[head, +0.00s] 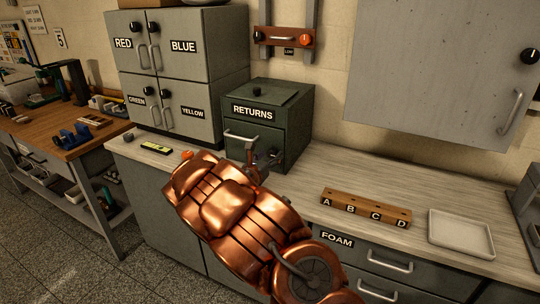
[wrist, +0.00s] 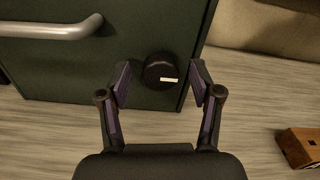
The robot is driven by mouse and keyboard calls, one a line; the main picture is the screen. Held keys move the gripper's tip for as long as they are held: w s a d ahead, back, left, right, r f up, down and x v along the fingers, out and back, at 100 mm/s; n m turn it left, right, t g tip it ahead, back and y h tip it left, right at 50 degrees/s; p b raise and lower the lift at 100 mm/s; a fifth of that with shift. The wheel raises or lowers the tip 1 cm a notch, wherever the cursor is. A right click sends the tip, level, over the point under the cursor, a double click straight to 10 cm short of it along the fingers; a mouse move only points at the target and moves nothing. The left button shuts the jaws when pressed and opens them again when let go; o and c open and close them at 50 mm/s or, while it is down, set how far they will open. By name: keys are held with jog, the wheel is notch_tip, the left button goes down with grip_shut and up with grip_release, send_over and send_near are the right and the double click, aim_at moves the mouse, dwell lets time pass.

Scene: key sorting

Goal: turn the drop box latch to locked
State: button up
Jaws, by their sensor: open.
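The drop box (head: 293,125) is a dark green box labelled RETURNS, standing on the counter against the wall in the head view. Its front (wrist: 60,65) fills the upper part of the wrist view. The latch is a round black knob (wrist: 160,72) with a pale mark that lies about level, low on the front near its right edge. My gripper (wrist: 160,82) is open, with one finger on each side of the knob. Gaps show between the fingers and the knob. In the head view my copper-coloured arm covers part of the box's lower front and hides most of my gripper.
A bar handle (wrist: 50,27) sticks out left of the knob. A wooden block (head: 366,208) marked A to D and a white tray (head: 461,233) lie on the counter to the right. A grey cabinet (head: 440,75) hangs above. Counter between box and block is clear.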

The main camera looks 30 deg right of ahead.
jog(key=shift+w+d, duration=0.1)
jog(key=shift+d, duration=0.1)
jog(key=c, duration=1.1)
